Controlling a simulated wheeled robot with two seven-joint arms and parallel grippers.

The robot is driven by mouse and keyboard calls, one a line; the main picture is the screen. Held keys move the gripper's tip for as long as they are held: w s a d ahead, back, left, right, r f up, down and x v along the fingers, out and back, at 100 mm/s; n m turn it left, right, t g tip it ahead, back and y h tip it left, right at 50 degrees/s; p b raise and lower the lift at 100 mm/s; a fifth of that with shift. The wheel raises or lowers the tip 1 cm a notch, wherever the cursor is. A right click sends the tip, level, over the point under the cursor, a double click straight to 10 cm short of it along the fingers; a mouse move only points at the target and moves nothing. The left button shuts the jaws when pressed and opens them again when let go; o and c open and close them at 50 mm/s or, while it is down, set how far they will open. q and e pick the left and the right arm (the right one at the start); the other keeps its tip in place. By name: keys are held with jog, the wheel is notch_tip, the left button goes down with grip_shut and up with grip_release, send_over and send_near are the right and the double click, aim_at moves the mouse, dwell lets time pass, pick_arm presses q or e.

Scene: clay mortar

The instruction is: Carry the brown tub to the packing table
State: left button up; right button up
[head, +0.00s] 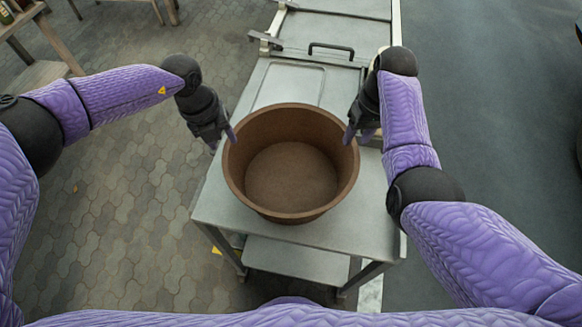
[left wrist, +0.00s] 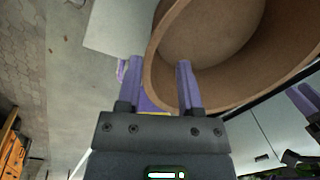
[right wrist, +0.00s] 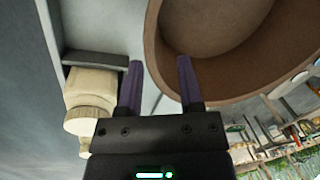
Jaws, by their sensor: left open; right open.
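The brown tub (head: 291,205) is round, upright and empty, and stands on a metal table (head: 225,208). My left gripper (head: 224,143) is open at the tub's left rim. In the left wrist view the tub (left wrist: 160,75) shows with one finger of the left gripper (left wrist: 165,85) over its rim and the other outside. My right gripper (head: 356,137) is open at the tub's right rim. In the right wrist view the tub (right wrist: 155,50) lies at the right finger of the right gripper (right wrist: 160,80). Contact with the rim cannot be told.
Behind the tub is a metal unit with a dark handle (head: 331,48). A cream bottle (right wrist: 90,95) stands near my right gripper. A wooden table (head: 38,72) is at the upper left. Paved floor (head: 125,200) lies open on the left.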

aim_at(236, 160)
pick_arm(q)
jog(key=f, duration=0.2)
jog(key=d+f, duration=0.1)
jog(key=f, duration=0.5)
jog(key=shift+w+d, duration=0.15)
jog(key=shift+d, duration=0.05)
pick_arm(e)
jog(key=f, duration=0.2)
jog(key=a+f, duration=0.1)
jog(key=f, duration=0.5)
jog(key=shift+s+a, duration=0.15)
pick_arm(q)
grip_shut()
pick_arm(e)
grip_shut()
pick_arm(q)
jog(key=shift+d+r, duration=0.1)
jog(key=shift+d, duration=0.05)
pick_arm(e)
jog(key=shift+a, duration=0.1)
